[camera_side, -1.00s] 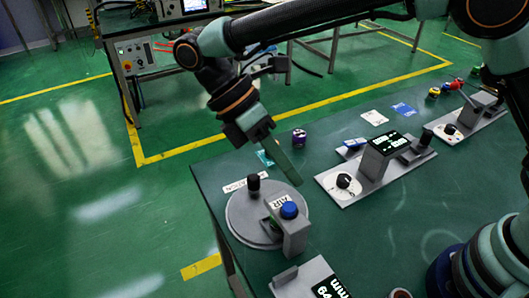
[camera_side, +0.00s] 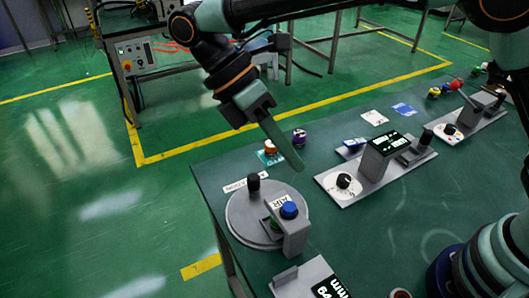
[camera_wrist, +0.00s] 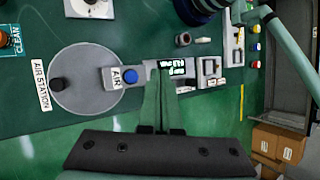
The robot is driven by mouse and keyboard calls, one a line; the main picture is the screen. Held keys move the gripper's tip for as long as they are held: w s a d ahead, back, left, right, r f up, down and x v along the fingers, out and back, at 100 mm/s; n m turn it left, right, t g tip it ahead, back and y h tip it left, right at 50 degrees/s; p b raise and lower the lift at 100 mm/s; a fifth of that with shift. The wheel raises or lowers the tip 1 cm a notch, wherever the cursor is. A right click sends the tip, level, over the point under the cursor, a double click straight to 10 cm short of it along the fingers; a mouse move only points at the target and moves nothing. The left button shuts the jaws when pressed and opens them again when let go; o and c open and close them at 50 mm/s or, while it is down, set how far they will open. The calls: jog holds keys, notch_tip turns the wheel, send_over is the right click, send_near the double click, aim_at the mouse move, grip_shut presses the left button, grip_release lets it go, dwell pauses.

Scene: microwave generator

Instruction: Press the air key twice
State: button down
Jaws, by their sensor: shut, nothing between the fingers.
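The air key is a round blue button (camera_side: 289,210) on a grey block labelled AIR, beside a round grey disc (camera_side: 245,222) with a black knob. In the wrist view the blue button (camera_wrist: 130,76) is in plain sight, left of my fingers. My gripper (camera_side: 299,166) is shut and empty, its long green fingers slanting down to the right. The fingertips appear above and beyond the key in the side view, apart from it. The fingers (camera_wrist: 158,100) are see-through in the wrist view.
A grey station with a lit display (camera_side: 384,146) and dial stands right of the key. Another display unit (camera_side: 310,285) is at the table's near edge. An orange-and-white object (camera_side: 271,147) and a purple-and-white one (camera_side: 299,137) stand at the far edge.

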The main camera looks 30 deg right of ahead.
aim_at(285, 206)
jog(key=shift+f, duration=4.1)
jog(key=shift+f, duration=0.15)
jog(key=shift+f, duration=0.3)
jog(key=shift+f, duration=0.55)
jog(key=shift+r, duration=1)
jog(key=shift+r, duration=2.5)
